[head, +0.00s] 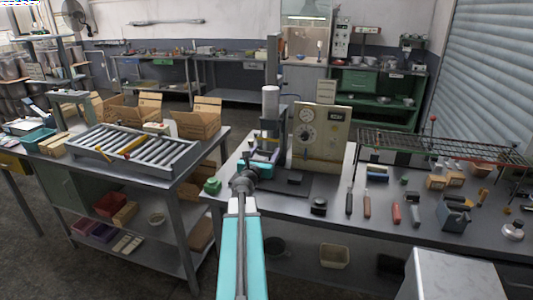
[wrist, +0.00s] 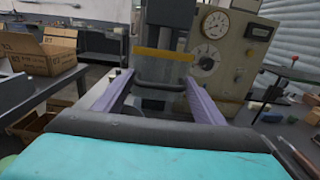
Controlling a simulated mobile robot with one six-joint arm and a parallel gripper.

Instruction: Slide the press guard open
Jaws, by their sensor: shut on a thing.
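The press (head: 271,103) stands on the grey workbench, with its tall column upright. The press guard shows in the wrist view as a see-through panel with a yellow strip (wrist: 163,54) across it and a dark bar handle (wrist: 160,86) below. My gripper (wrist: 160,81) has its two purple fingers on either side of this handle and is shut on it. In the head view my turquoise arm reaches up to the front of the press, and my wrist hides the fingers and the handle. I cannot tell how far the guard is open.
A control box with gauges (head: 321,138) stands right of the press. Hand tools, a black wire rack (head: 445,145) and small parts lie farther right. A roller tray (head: 133,150) and cardboard boxes (head: 197,122) are on the left table. A green object (head: 212,186) sits left of my wrist.

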